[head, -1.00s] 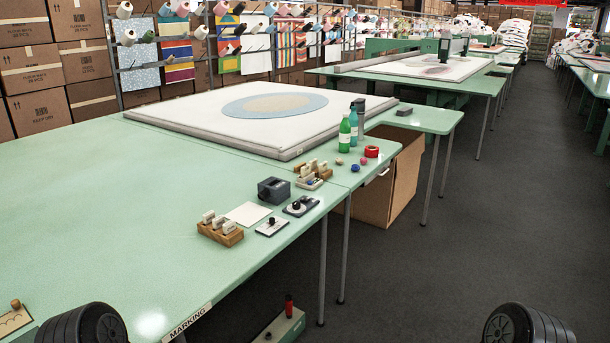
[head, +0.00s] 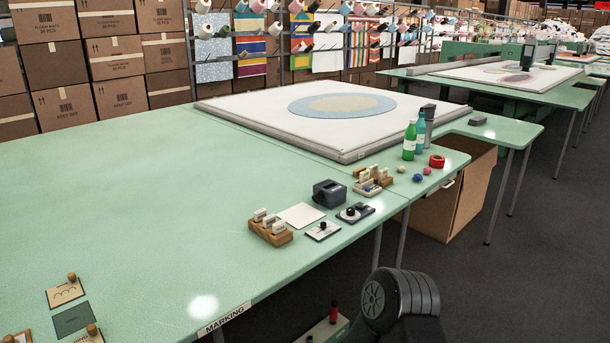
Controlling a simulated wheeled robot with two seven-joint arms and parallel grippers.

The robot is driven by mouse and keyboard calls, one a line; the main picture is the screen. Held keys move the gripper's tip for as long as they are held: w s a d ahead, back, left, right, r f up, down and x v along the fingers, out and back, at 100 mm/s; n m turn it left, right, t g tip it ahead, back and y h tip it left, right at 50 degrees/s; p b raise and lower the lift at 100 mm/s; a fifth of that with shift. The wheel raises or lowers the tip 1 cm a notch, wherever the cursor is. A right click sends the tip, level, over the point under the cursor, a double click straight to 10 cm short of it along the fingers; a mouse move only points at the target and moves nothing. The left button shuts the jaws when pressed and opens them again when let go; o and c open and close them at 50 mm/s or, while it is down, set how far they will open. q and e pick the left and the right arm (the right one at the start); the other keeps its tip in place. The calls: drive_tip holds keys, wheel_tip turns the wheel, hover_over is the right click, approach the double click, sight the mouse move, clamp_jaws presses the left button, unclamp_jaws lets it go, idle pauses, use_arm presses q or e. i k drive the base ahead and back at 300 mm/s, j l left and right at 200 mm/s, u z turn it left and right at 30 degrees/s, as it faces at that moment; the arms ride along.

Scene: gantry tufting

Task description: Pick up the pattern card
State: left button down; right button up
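At the lower left of the head view, a beige card with dark curved lines and a round wooden knob (head: 65,291) lies on the green marking table (head: 120,200); it looks like a pattern card. Just below it lies a plain dark green rectangle (head: 73,320). A second beige card with a wooden knob (head: 88,335) and another knobbed piece (head: 17,338) are cut off by the bottom edge. Neither of my grippers is in view; only a dark part of one of my arms shows at the bottom right of centre.
Near the table's front edge are a wooden holder with pale blocks (head: 270,228), a blank white sheet (head: 300,215), a dark grey box (head: 328,193) and two small knobbed devices. Bottles (head: 410,140) stand farther right. The table's left and middle are clear.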

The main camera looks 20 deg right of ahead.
sight(364, 177)
drive_tip(key=i+l+u, duration=0.1)
drive_tip(key=l+u, duration=0.3)
drive_tip(key=l, duration=0.4)
drive_tip(key=l+u, duration=0.45)
drive_tip(key=l, duration=0.35)
drive_tip(key=k+l+u, duration=0.1)
drive_tip(key=l+u, duration=0.3)
drive_tip(key=l, duration=0.4)
drive_tip(key=k+l, duration=0.1)
drive_tip(key=l, duration=0.8)
drive_tip(key=k+l, duration=0.15)
drive_tip(key=l, duration=0.25)
drive_tip(key=k+l, duration=0.1)
drive_tip(key=l, duration=0.35)
drive_tip(key=l+u, duration=0.1)
drive_tip(key=l, duration=0.35)
drive_tip(key=k+l, duration=0.15)
drive_tip(key=l, duration=0.3)
